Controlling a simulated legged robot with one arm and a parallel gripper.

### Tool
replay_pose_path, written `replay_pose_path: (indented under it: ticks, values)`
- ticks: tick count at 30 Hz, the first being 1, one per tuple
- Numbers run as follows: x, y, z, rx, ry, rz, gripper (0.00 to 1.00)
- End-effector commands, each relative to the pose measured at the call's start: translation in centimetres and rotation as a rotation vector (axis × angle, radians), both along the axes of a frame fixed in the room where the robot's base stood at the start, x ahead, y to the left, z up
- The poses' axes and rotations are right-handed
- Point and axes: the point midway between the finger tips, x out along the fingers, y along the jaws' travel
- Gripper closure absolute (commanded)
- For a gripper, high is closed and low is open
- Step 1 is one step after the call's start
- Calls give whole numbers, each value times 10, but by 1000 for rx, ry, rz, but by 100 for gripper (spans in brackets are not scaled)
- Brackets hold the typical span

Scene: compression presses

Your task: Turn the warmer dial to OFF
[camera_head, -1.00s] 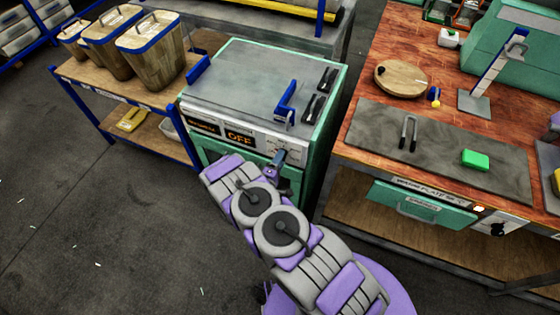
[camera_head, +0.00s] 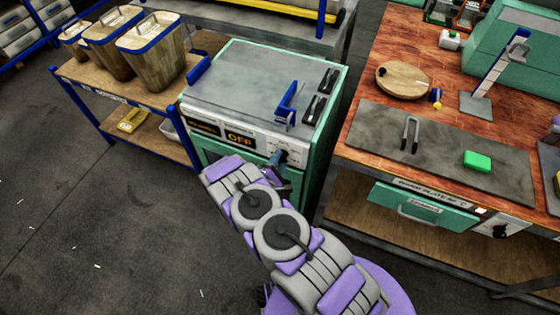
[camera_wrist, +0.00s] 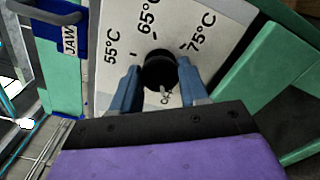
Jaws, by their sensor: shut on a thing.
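The warmer dial (camera_wrist: 159,70) is a black round knob on a pale panel (camera_wrist: 120,22) marked 55°C, 65°C and 75°C, with a partly hidden label below it. My gripper (camera_wrist: 158,84) is shut on the dial, one blue finger on each side of it. In the head view my gripper (camera_head: 279,158) reaches the front panel of the green warmer cabinet (camera_head: 325,150), and the dial is mostly hidden behind it. The cabinet's display (camera_head: 240,138) reads OFF. The dial's exact pointer direction is hard to tell.
A blue bracket (camera_head: 288,102) and black handles (camera_head: 322,95) sit on the cabinet top. A wooden shelf with bins (camera_head: 155,52) stands at left. A workbench (camera_head: 365,95) with a green block (camera_head: 477,160) stands close at right. Open floor (camera_head: 90,220) lies at front left.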

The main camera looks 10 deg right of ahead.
Motion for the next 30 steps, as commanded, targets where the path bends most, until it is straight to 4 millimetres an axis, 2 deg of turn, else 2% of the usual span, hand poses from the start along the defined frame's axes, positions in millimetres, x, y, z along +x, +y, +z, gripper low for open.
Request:
replay_pose_path:
  ticks: [9,10,17,26,30]
  values:
    - [-1,0,-3,1,10,2,86]
    - [-1,0,-3,1,10,2,54]
    - [-2,0,-1,0,5,0,32]
    - [-3,0,0,0,2,0,31]
    - [-13,8,0,-1,3,1,31]
